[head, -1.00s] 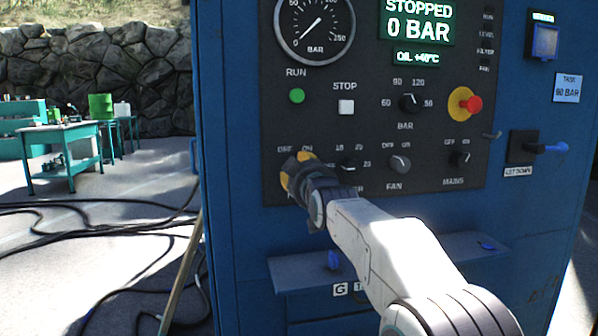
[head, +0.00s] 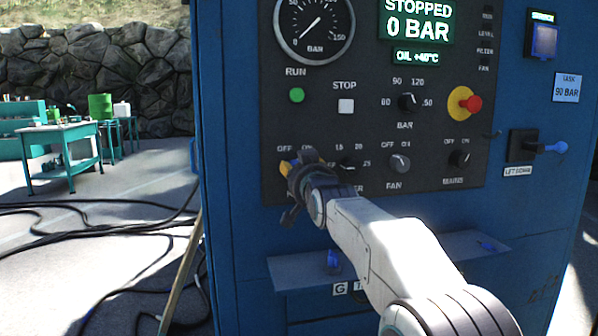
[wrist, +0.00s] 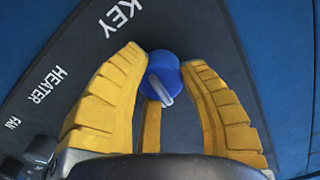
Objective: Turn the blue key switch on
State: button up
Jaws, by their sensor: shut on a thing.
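The blue key switch (wrist: 165,72) is a round blue knob with a pale mark, under the KEY label in the wrist view. My gripper (wrist: 165,80) has its yellow ribbed fingers around the knob, one on each side, and is shut on it. In the head view my gripper (head: 290,169) is at the lower left of the dark control panel (head: 340,133), below the OFF and ON labels. The gripper and wrist hide the key switch there.
The FAN knob (head: 399,163) and MAINS knob (head: 459,158) are to the right of my gripper. A red stop button (head: 473,104) is above them. A narrow shelf (head: 395,256) juts out below the panel. Black cables (head: 90,225) lie on the floor at left.

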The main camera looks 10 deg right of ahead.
jog(key=shift+r+m, duration=0.15)
jog(key=shift+m, duration=0.95)
jog(key=shift+r+m, duration=0.1)
jog(key=shift+m, duration=1)
jog(key=o, duration=1.2)
jog(key=shift+f, duration=0.2)
jog(key=shift+s, duration=6)
